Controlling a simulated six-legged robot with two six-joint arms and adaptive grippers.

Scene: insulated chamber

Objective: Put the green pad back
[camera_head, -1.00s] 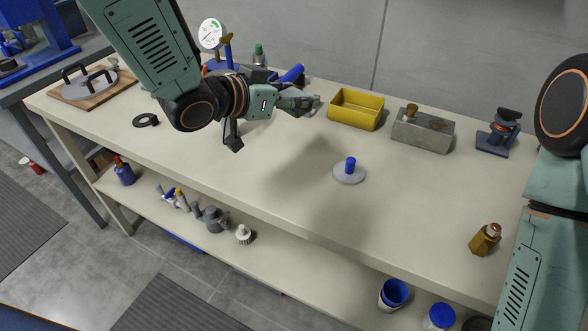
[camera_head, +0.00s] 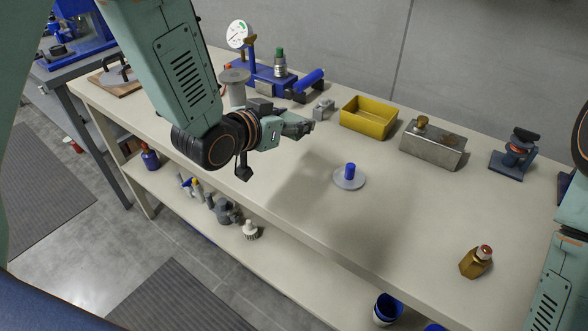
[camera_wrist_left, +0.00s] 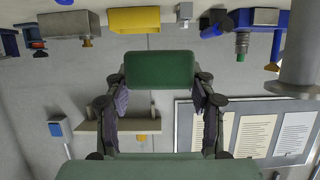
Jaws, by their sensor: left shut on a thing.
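The green pad (camera_wrist_left: 160,70) is held between the two fingers of my left gripper (camera_wrist_left: 160,84) in the left wrist view. In the head view my left gripper (camera_head: 303,128) is above the bench top, in front of the small grey block (camera_head: 323,109) and left of the yellow bin (camera_head: 368,118). The pad cannot be made out there. My right gripper is out of the picture; only part of its arm shows at the right edge.
A grey disc with a blue peg (camera_head: 349,178) lies mid-bench. A blue gauge rig (camera_head: 264,78) is behind my left arm. The bench front between disc and bottle is clear.

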